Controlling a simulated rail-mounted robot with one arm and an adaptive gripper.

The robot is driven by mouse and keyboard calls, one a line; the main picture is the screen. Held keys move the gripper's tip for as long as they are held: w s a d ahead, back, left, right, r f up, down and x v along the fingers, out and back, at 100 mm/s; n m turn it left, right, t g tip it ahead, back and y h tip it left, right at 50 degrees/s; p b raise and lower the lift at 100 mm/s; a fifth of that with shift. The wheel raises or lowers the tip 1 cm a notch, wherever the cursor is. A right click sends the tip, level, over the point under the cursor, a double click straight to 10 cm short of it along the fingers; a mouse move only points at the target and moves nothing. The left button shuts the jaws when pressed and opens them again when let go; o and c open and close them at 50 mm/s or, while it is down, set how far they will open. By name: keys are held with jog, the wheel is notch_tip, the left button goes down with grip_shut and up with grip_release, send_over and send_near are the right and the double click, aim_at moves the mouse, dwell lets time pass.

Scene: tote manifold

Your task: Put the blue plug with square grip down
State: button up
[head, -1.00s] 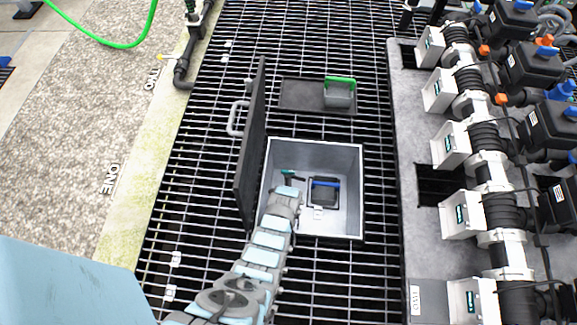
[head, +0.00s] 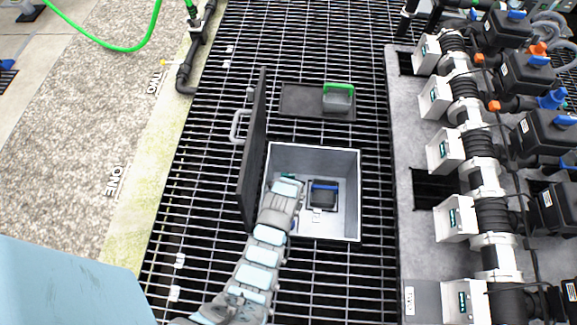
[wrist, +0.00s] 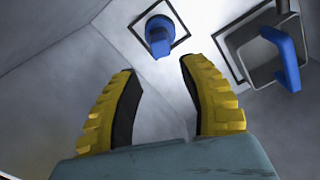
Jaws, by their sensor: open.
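The blue plug (wrist: 158,36) stands on the grey floor of the open tote (head: 350,226), within a dark square outline. I see it nearly from above in the wrist view, so the shape of its grip is hard to tell. My gripper (wrist: 159,66) is open, its two yellow fingers apart and empty. The plug lies just beyond the fingertips, between their lines, and no contact shows. In the head view my arm reaches into the left side of the tote and hides the plug.
A dark square caddy with a blue handle (wrist: 285,55) sits right of the plug. The tote's dark lid (head: 253,150) stands upright at its left. Behind it, a green-handled caddy (head: 338,98) rests on a dark tray (head: 300,101). A valve manifold (head: 490,205) stands at right.

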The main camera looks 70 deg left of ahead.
jog(key=shift+r, duration=0.9)
